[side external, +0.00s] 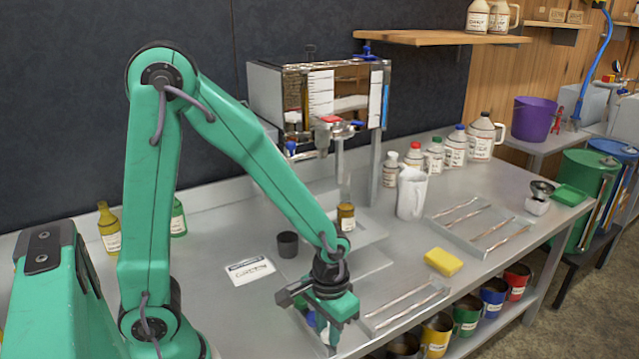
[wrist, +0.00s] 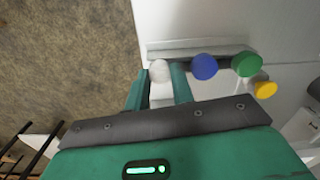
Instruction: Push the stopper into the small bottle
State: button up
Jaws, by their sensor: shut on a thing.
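My gripper (side external: 332,325) is low at the front edge of the steel bench, pointing down. In the wrist view my gripper (wrist: 160,72) has its two green fingers on either side of a white round-topped piece (wrist: 159,70), shut on it. I take it for a stopper, but its lower part is mostly hidden. Blue (wrist: 205,67), green (wrist: 246,64) and yellow (wrist: 265,90) round tops stand to its right, apart from the fingers. A small bottle of amber liquid (side external: 346,216) stands upright farther back, beneath the evaporator's spout.
A dark cup (side external: 288,244) and a white label card (side external: 250,271) are left of the small bottle. A yellow sponge (side external: 443,261), a white jug (side external: 411,193) and a shallow tray (side external: 480,230) are to the right. The bench between gripper and bottle is largely clear.

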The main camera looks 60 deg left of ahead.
jog(key=shift+r, duration=2.3)
jog(key=shift+w, duration=0.1)
jog(key=w+a+r+n, duration=0.3)
jog(key=w+a+r, duration=0.15)
jog(key=w, duration=0.25)
jog(key=w+a+r+n, duration=0.3)
jog(key=w+a+r, duration=0.15)
jog(key=w, duration=0.25)
jog(key=w+a+r+n, duration=0.2)
jog(key=a+r+n, duration=0.1)
jog(key=a+r, duration=0.2)
jog(key=w+a+r+n, duration=0.2)
jog(key=a+r, duration=0.3)
jog(key=a, duration=0.3)
jog(key=shift+w+r+n, duration=0.4)
jog(key=shift+n, duration=0.1)
jog(key=shift+f, duration=0.15)
